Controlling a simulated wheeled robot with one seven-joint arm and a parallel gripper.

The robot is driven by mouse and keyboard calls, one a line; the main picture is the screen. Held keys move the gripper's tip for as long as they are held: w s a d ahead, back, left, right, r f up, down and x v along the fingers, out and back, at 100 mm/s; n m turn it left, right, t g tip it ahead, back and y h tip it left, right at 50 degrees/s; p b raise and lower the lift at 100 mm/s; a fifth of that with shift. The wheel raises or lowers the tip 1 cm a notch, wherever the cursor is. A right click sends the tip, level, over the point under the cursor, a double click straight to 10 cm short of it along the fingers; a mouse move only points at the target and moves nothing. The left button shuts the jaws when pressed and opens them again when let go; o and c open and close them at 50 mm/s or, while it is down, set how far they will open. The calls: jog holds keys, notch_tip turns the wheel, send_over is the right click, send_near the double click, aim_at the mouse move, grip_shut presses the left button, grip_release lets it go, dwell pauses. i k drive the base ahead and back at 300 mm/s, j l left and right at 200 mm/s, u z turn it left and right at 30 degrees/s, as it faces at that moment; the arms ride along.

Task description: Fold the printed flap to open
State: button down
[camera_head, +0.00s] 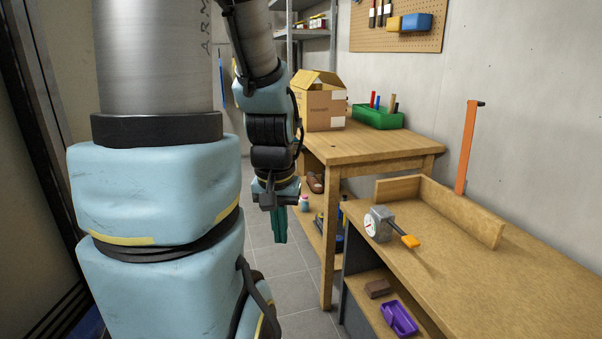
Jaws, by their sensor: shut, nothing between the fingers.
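A brown cardboard box (325,112) stands on the left end of the wooden table. Small dark print shows on its front face and pale labels on its right side. At its top, yellowish-brown flaps (318,78) stand up at a slant. Which flap is printed, and the inside of the box, I cannot make out. My gripper (280,240) points down in front of the table's left side, below table-top height. Its teal fingers are together and empty, apart from the box. My arm covers the area just left of the box.
A green bin (377,118) with upright tools stands right of the box. The nearer workbench (465,285) holds a grey gauge device (380,224) with an orange handle. An orange upright bar (467,148) stands by the wall. Open grey floor (290,290) lies below my gripper.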

aim_at(303, 79)
jog(key=i+u, duration=0.4)
jog(key=i, duration=1.35)
